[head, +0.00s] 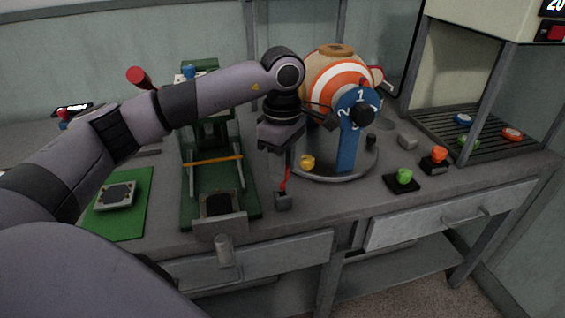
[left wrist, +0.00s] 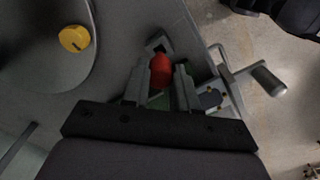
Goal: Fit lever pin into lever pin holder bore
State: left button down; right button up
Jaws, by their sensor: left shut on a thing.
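The red lever pin (head: 285,181) is held by my left gripper (head: 281,172) at the front of the bench. The gripper points down and is shut on the pin. In the left wrist view the red pin (left wrist: 160,72) lies between the two grey fingers. The grey lever pin holder (head: 283,202) is a small block on the bench just below the pin. It also shows just beyond the pin in the left wrist view (left wrist: 152,43), with a dark opening partly visible. I cannot tell whether the pin's tip is in the bore. My right gripper is not in view.
A green press frame (head: 190,200) with a front crank (head: 224,250) stands left of the holder. A round grey base (head: 335,177) with a striped ball machine (head: 335,75) and yellow knob (head: 307,162) stands behind right. Green (head: 403,176) and orange (head: 439,154) buttons lie farther right.

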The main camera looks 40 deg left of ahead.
aim_at(282, 189)
pick_arm(q)
jog(key=shift+f+b, duration=0.55)
jog(key=shift+f, duration=0.35)
jog(key=shift+f+b, duration=0.95)
jog(key=shift+f, duration=0.4)
jog(key=c, duration=0.8)
grip_release()
jog(key=shift+r, duration=0.35)
notch_tip(282, 189, up, 7)
jog(key=shift+f, duration=0.2)
